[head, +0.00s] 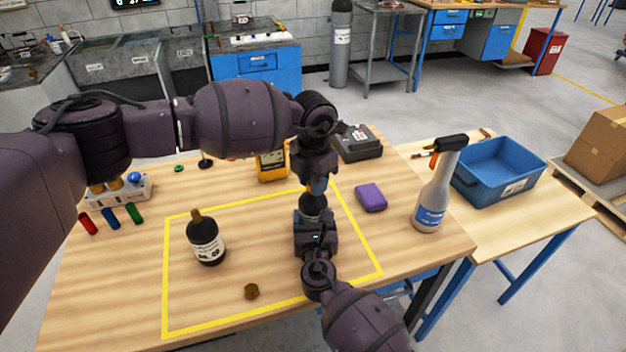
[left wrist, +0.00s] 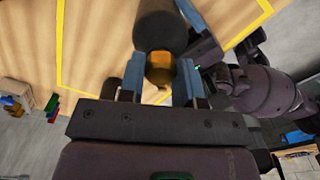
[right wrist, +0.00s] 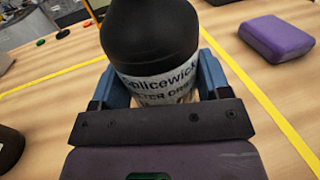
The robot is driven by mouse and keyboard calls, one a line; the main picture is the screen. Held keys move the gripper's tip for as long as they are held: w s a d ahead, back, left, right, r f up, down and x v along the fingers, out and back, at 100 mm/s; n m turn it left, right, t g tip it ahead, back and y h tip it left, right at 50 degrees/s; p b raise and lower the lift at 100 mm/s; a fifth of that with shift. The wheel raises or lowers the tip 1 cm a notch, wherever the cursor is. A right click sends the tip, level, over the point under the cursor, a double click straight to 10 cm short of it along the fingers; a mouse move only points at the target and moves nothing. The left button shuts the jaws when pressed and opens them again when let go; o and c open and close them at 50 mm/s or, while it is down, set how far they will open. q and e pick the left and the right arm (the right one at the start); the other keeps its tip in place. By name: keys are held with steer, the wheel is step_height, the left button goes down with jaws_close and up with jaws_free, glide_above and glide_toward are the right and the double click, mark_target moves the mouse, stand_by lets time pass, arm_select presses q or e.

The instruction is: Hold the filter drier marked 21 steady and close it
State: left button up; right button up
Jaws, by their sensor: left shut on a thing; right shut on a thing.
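A black filter drier with a white label (right wrist: 165,85) stands upright between the fingers of my right gripper (head: 314,232), which is shut on its body inside the yellow outline. The label reads "Splicewick"; no 21 is readable. My left gripper (head: 317,185) is directly above it, pointing down. In the left wrist view its blue fingers are either side of a brass cap (left wrist: 160,67) at the drier's end. Whether the cap is seated is hidden. A loose brass cap (head: 251,291) lies near the front.
A purple block (head: 370,197) and a spray bottle (head: 434,190) are at the right. A yellow meter (head: 272,166) and dark device (head: 357,143) stand behind. Coloured cylinders (head: 110,216) lie at the left. A blue bin (head: 500,170) is on the side table.

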arm_select(q)
steer(key=o, duration=1.1)
steer(key=shift+r, duration=0.1)
step_height(320, 180, up, 12)
steer(key=shift+f, duration=0.1)
arm_select(e)
steer(key=o, duration=1.8)
steer(key=shift+s, duration=0.1)
arm_select(q)
steer(key=shift+r, duration=0.25)
arm_select(e)
steer(key=s, duration=1)
steer(key=shift+s+d, duration=0.3)
steer(key=shift+d, duration=0.1)
